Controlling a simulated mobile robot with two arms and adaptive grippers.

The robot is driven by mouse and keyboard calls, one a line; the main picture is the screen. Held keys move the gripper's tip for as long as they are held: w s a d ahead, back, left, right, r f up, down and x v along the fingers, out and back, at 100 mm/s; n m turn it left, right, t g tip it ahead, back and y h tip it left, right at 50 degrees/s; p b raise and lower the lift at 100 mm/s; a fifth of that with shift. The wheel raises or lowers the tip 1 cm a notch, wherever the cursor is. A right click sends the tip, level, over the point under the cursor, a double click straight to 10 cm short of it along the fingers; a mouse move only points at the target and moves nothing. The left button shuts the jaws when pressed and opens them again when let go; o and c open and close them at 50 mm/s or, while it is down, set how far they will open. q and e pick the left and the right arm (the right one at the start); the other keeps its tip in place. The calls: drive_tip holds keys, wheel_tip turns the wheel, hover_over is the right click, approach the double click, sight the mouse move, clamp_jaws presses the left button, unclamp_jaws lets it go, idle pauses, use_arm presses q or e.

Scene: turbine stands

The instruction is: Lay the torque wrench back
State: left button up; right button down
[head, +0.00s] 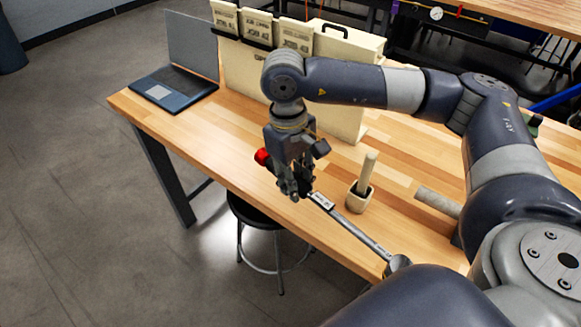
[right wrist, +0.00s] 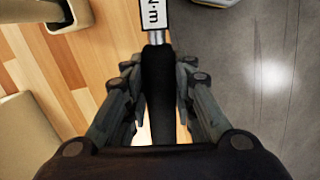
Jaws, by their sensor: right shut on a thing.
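The torque wrench (head: 350,226) has a silver shaft, a round head at its lower right end, a black grip and a red end cap. My right gripper (head: 294,190) is shut on its black grip, near the front edge of the wooden table (head: 215,127). In the right wrist view the black grip (right wrist: 158,90) lies between the two fingers (right wrist: 158,105), and a white label marked "N·m" sits above it. I cannot tell whether the wrench touches the table. My left gripper is not in view.
A small beige holder (head: 358,198) with an upright peg stands beside the wrench. A laptop (head: 174,88) is at the far left corner and a beige box (head: 340,55) with booklets stands behind. A black stool (head: 262,220) is under the front edge.

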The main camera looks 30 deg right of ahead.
drive_tip(key=w+d+f+b, duration=0.1)
drive_tip(key=f, duration=0.1)
drive_tip(key=w+d+f+n+b, duration=0.1)
drive_tip(key=f+b, duration=0.1)
drive_tip(key=f, duration=0.1)
drive_tip(key=w+d+f+n+b, duration=0.1)
drive_tip(key=d+f+b, duration=0.1)
drive_tip(key=f, duration=0.1)
drive_tip(key=shift+d, duration=0.1)
drive_tip(key=shift+f+b, duration=0.6)
drive_tip(key=shift+b, duration=0.15)
use_arm(q)
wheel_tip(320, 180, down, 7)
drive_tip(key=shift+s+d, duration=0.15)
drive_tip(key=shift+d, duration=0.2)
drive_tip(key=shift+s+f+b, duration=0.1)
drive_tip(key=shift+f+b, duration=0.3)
drive_tip(key=shift+b, duration=0.05)
use_arm(e)
drive_tip(key=shift+f, duration=0.45)
